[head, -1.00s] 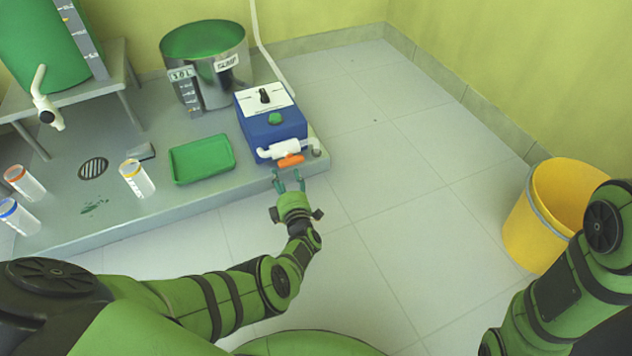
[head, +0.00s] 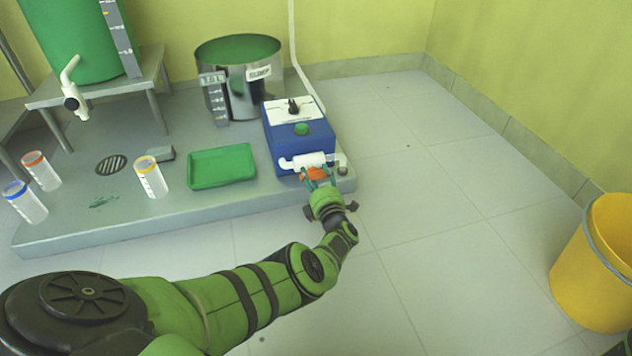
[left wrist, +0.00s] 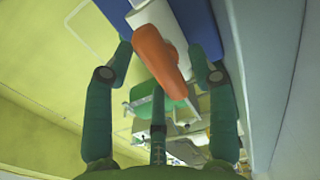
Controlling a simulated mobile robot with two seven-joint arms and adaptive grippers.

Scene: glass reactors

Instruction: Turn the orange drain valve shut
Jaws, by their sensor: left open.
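The orange drain valve handle (head: 315,174) sits on a white pipe (head: 303,160) at the front of the blue pump box (head: 301,145). In the left wrist view the orange handle (left wrist: 158,52) lies between the fingers of my left gripper (left wrist: 167,58), angled across the white pipe (left wrist: 156,15). In the head view my left gripper (head: 318,182) is at the valve, partly covering the handle. Its fingers are open around the handle, and I cannot tell whether either one touches it.
The pump stands on a low grey platform (head: 110,228) with a green tray (head: 221,166), a steel pot (head: 247,105) and several capped containers. A yellow bucket (head: 592,262) stands on the floor at right. The floor between is clear.

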